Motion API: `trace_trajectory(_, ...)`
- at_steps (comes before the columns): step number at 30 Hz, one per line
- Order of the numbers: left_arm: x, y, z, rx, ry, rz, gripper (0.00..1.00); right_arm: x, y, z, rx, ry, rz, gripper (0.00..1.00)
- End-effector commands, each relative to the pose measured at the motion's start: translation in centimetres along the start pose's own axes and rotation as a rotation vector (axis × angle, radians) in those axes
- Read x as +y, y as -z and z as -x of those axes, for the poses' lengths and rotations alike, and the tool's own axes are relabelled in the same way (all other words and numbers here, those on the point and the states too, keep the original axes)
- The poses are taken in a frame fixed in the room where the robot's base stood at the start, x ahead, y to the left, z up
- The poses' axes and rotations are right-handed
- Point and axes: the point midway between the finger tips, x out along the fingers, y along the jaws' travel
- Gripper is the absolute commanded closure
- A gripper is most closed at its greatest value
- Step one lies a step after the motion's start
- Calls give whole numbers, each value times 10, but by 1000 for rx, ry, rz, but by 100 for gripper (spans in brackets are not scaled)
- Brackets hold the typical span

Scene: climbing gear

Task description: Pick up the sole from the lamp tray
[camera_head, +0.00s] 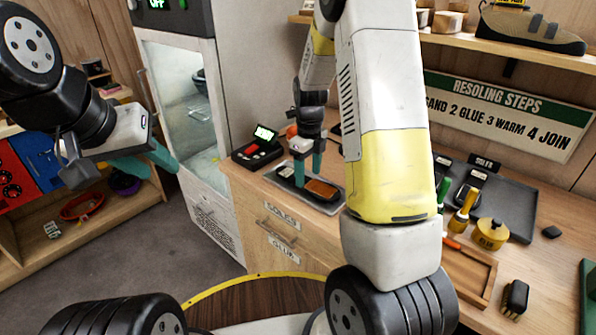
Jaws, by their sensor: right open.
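A small dark tray (335,207) sits on the left end of the wooden counter. An orange-brown flat piece (322,188), which looks like the sole, lies in it. My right gripper (308,180) points down over the tray, its teal fingers apart. The fingertips are just left of the brown piece and in front of part of the tray; I cannot tell whether they touch anything. My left gripper (152,165) is away to the left, in front of the glass-door cabinet, with its teal fingers apart and nothing visible between them.
My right arm hides the counter's middle. To the right are a black tray (512,205), a yellow pot (490,234), a wooden tray (480,288) and a small dark brush-like item (515,296).

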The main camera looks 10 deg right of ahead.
Motion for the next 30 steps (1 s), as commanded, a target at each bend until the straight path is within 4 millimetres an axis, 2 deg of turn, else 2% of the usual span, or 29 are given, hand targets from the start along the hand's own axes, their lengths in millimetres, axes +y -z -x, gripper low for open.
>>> trace_trajectory(4,0,0,0,0,0,0,64,0,0,-19,0,0,1,38)
trace_trajectory(13,0,0,0,0,0,0,64,0,0,-22,-2,1,2,40)
trace_trajectory(22,0,0,0,0,0,0,64,0,0,-22,-2,1,2,99)
trace_trajectory(30,0,0,0,0,0,0,64,0,-1,-21,-3,2,2,99)
